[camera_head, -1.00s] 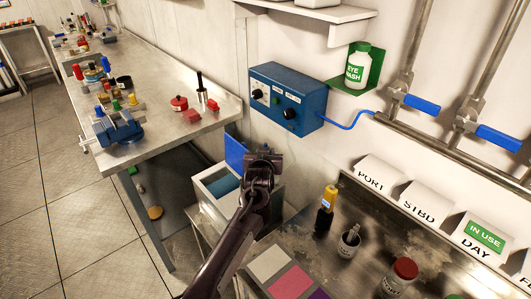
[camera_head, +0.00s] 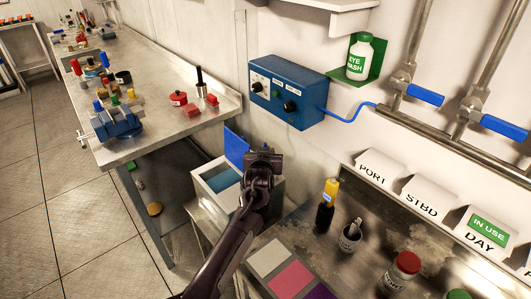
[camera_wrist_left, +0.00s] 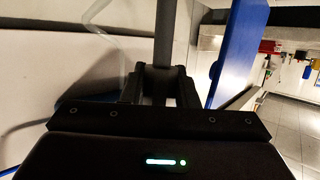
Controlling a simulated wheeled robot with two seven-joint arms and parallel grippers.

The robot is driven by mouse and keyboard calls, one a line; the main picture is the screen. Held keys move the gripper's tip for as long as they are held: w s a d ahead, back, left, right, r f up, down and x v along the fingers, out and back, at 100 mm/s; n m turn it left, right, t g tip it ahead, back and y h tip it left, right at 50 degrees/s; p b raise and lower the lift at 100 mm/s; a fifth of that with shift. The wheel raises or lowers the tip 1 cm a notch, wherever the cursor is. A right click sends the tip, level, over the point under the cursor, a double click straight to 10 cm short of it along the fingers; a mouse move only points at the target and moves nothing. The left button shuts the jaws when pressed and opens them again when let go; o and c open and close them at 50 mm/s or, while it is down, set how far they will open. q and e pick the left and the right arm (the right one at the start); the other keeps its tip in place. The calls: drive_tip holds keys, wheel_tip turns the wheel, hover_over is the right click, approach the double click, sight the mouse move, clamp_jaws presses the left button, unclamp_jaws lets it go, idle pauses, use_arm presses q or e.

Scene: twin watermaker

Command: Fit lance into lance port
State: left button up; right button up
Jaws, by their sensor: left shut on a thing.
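My left gripper (camera_head: 263,160) is over the right edge of a white open box (camera_head: 212,205) with a blue raised lid (camera_head: 236,149) and blue inside. In the left wrist view, the gripper fingers (camera_wrist_left: 161,85) are shut on a straight grey rod, probably the lance (camera_wrist_left: 164,35), which runs out past the fingertips to the top edge. The lid also shows in that view (camera_wrist_left: 237,50). In the head view the lance is hidden by my gripper and arm. I cannot make out the lance port. My right gripper is not in view.
A blue control box (camera_head: 288,92) hangs on the wall with a blue cable. A steel bench (camera_head: 150,140) with a blue vise (camera_head: 118,122) stands left.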

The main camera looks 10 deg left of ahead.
use_arm(q)
drive_tip(key=shift+f+b, duration=0.35)
drive_tip(key=shift+f, duration=0.2)
drive_tip(key=shift+a+f, duration=0.15)
drive_tip(key=shift+f, duration=0.15)
drive_tip(key=shift+s+a+f+b, duration=0.15)
drive_tip(key=shift+a+f+b, duration=0.05)
drive_tip(key=shift+f+b, duration=0.35)
drive_tip(key=shift+s+a+f+b, duration=0.1)
drive_tip(key=shift+a+f+b, duration=0.05)
drive_tip(key=shift+f+b, duration=0.3)
drive_tip(key=o, duration=0.6)
drive_tip(key=shift+a+f, duration=0.1)
drive_tip(key=shift+f, duration=0.05)
drive_tip(key=o, duration=0.5)
drive_tip(key=shift+s+a, duration=0.1)
drive_tip(key=shift+o, duration=0.2)
drive_tip(key=shift+r, duration=0.2)
